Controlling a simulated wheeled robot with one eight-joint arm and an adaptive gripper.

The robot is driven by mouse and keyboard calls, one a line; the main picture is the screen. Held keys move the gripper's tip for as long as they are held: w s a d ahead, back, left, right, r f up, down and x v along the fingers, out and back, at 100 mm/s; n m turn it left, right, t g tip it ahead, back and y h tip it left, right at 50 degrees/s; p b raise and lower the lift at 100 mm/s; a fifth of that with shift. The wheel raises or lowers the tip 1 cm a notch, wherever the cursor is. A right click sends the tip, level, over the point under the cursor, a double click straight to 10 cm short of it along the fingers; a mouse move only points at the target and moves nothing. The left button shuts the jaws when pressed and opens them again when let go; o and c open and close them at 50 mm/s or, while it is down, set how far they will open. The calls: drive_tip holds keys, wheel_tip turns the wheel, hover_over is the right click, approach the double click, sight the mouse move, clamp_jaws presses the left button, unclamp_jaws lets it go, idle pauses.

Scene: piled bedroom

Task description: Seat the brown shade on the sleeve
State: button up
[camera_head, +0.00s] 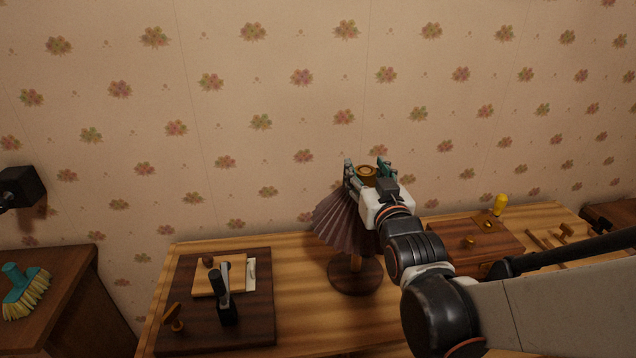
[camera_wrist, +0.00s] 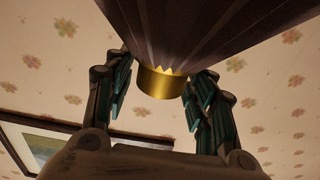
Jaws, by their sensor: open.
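The brown pleated shade (camera_head: 340,220) is on the stand of a dark wooden lamp (camera_head: 355,277) on the table, wide end down. Its right side is hidden behind my arm. A brass collar (camera_head: 366,171) tops the shade; it also shows in the wrist view (camera_wrist: 160,83), with the dark pleats (camera_wrist: 200,30) beyond it. My gripper (camera_head: 368,170) is at the shade's top with one finger on each side of the collar. In the wrist view the fingers (camera_wrist: 158,92) are spread, with gaps beside the collar. The sleeve is hidden, so I cannot tell how the shade sits on it.
A dark board (camera_head: 255,330) with a black upright tool and small wooden pieces lies at the left of the table. A brush (camera_head: 25,290) lies on the left cabinet. The wall is close behind.

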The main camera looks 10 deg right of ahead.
sight(369, 177)
drive_tip(key=shift+s, duration=0.15)
drive_tip(key=shift+s+a+p, duration=0.1)
drive_tip(key=shift+s+p, duration=0.2)
drive_tip(key=shift+s, duration=0.95)
drive_tip(key=shift+s, duration=0.35)
drive_tip(key=o, duration=0.6)
drive_tip(key=shift+c, duration=0.2)
drive_tip(key=shift+c, duration=0.6)
drive_tip(key=c, duration=0.4)
drive_tip(key=shift+c, duration=0.2)
